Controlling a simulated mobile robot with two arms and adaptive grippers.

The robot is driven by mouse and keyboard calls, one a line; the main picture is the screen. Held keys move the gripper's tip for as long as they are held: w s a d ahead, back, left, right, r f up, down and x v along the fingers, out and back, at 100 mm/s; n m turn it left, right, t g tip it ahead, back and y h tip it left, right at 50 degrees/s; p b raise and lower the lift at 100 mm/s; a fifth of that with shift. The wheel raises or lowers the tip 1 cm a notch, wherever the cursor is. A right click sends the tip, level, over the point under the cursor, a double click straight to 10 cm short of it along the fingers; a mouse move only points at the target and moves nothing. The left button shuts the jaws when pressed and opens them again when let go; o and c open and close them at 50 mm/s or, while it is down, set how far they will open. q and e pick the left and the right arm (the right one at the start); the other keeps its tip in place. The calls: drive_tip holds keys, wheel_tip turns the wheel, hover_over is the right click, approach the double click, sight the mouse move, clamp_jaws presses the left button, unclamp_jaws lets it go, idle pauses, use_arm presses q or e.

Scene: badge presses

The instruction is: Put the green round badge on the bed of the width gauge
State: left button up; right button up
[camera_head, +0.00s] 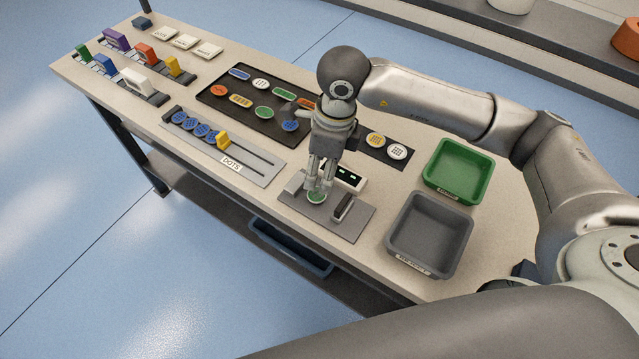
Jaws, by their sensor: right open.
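The width gauge (347,226) is a grey plate near the front edge of the bench, with a block on the left, a dark jaw on the right and a small lit display behind. The green round badge (316,198) lies on its bed between the block and the jaw. My right gripper (320,187) points down right over the badge, its fingers open and close around it. Whether a fingertip still touches the badge is hard to tell. My left gripper is not in view.
A black tray (212,95) with several coloured badges lies behind and left. A grey fixture labelled DOTS (262,160) with blue badges is left of the gauge. A green bin (484,165) and a grey bin (465,232) stand at right. Coloured presses (146,53) stand far left.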

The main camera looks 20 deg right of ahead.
drive_tip(key=shift+s+d+r, duration=0.1)
drive_tip(key=shift+d+r, duration=0.1)
drive_tip(key=shift+r, duration=1.55)
